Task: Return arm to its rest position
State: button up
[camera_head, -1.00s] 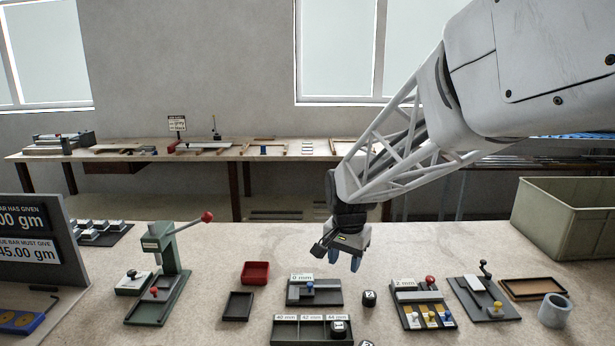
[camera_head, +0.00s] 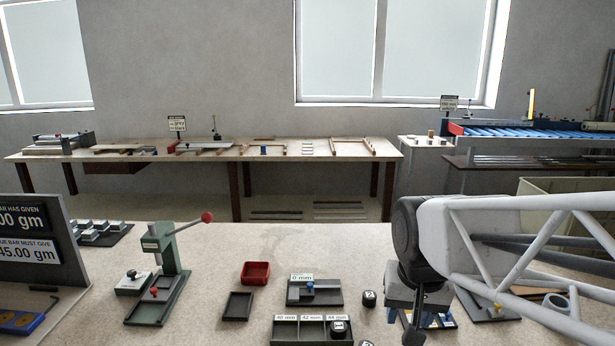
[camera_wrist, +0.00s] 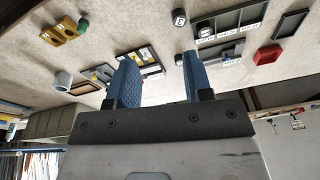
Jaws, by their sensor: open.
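In the head view my wrist and lattice forearm cover much of the row of fixtures at the right.
A green press (camera_head: 160,275) with a red-knobbed lever stands at left. A red tray (camera_head: 256,272), a dark tray (camera_head: 237,306) and a labelled three-slot rack (camera_head: 300,330) lie mid-bench. A small black block (camera_head: 369,298) sits near my gripper. A bin (camera_head: 560,186) stands behind my forearm.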

jog(key=s+d+f+n, duration=0.1)
jog(key=s+d, duration=0.1)
jog(key=s, duration=0.7)
jog(key=shift+f+n, duration=0.15)
jog(key=shift+n, duration=0.25)
jog(key=shift+w, duration=0.1)
dwell(2.4)
